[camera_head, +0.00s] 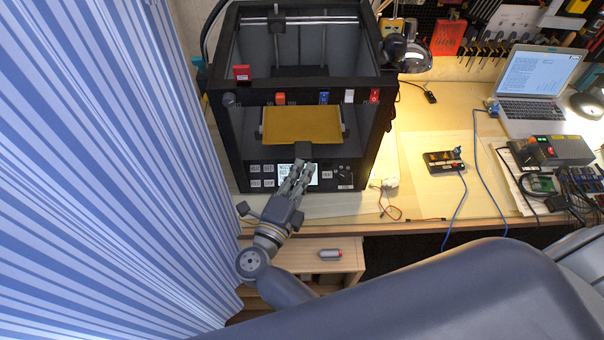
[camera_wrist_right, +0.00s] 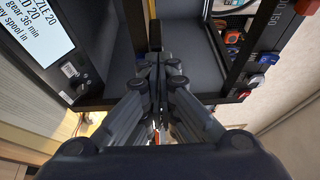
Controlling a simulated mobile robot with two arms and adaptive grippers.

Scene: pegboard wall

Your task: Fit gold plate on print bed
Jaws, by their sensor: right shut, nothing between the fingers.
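The gold plate (camera_head: 302,125) lies inside the black 3D printer (camera_head: 370,105), over the print bed (camera_head: 346,131), whose dark side parts show at its left and right. It looks roughly flat; I cannot tell whether it is fully seated. A dark tab (camera_head: 303,150) stands at its front middle. My right gripper (camera_head: 300,164) is shut and empty in front of the printer's opening, its tips close to the tab. In the right wrist view the shut fingers (camera_wrist_right: 155,62) point at a dark upright piece (camera_wrist_right: 155,35); contact is unclear. My left gripper is not in view.
The printer's front panel has a lit screen (camera_head: 312,174). A striped curtain (camera_head: 110,150) hangs close on the left. A laptop (camera_head: 535,85), a switch box (camera_head: 443,161) and cables are on the workbench to the right.

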